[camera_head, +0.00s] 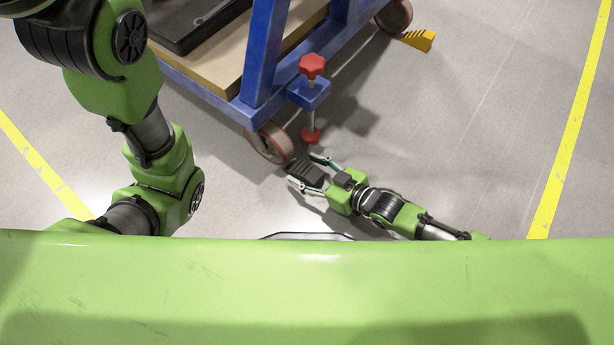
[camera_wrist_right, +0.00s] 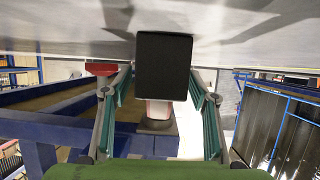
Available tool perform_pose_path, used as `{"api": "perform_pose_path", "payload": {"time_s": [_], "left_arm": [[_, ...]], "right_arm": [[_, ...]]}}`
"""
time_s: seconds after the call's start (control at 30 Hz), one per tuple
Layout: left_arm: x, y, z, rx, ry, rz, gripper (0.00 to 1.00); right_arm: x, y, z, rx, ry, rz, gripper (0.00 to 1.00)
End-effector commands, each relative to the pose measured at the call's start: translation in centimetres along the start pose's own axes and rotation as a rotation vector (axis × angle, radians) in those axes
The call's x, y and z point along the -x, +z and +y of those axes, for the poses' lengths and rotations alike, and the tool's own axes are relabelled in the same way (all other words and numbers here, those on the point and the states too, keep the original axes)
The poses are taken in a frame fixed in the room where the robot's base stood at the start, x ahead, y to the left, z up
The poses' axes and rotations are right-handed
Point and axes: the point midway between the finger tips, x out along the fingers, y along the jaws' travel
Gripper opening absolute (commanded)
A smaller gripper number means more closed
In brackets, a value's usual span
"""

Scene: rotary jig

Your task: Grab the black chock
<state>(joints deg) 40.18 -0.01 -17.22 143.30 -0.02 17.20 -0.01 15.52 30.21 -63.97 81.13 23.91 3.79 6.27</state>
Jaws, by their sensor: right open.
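The black chock (camera_head: 305,172) lies on the floor just right of and below the near wheel (camera_head: 270,143) of the blue cart; I cannot tell whether they touch. My right gripper (camera_head: 307,171) is open, with its fingers on either side of the chock. In the right wrist view the chock (camera_wrist_right: 163,70) shows as a dark block, between the open fingers (camera_wrist_right: 160,88) with gaps on both sides. My left arm is at the left in the head view, but its gripper is not visible.
The blue cart (camera_head: 252,60) has a red-knobbed floor clamp (camera_head: 312,68) with a red foot (camera_head: 310,135) close to my right gripper. A yellow chock (camera_head: 420,40) sits by the far wheel (camera_head: 394,17). The floor to the right is clear up to the yellow line (camera_head: 570,145).

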Motion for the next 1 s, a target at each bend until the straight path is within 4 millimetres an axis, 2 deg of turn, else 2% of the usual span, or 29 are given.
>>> {"api": "perform_pose_path", "payload": {"time_s": [0.23, 0.4, 0.43, 0.77, 1.0], "left_arm": [[0.0, 0.0, 0.0, 0.0, 0.0, 0.0, 0.4], [0.0, 0.0, 0.0, 0.0, 0.0, 0.0, 0.4], [0.0, 0.0, 0.0, 0.0, 0.0, 0.0, 0.4], [-0.1, 0.1, 0.0, 0.0, 0.0, -0.001, 0.4], [-1.4, 0.6, -0.3, 0.0, 0.0, -0.002, 0.4]], "right_arm": [[-0.1, -0.1, 0.0, 0.0, 0.0, 0.0, 0.54], [-0.1, -0.1, 0.0, 0.0, 0.0, 0.0, 0.1], [-0.1, -0.1, 0.0, 0.0, 0.0, 0.0, 0.05], [0.0, -0.3, 0.0, 0.001, 0.0, 0.003, 0.05], [0.4, -1.4, 0.0, 0.001, -0.001, 0.004, 0.05]]}}
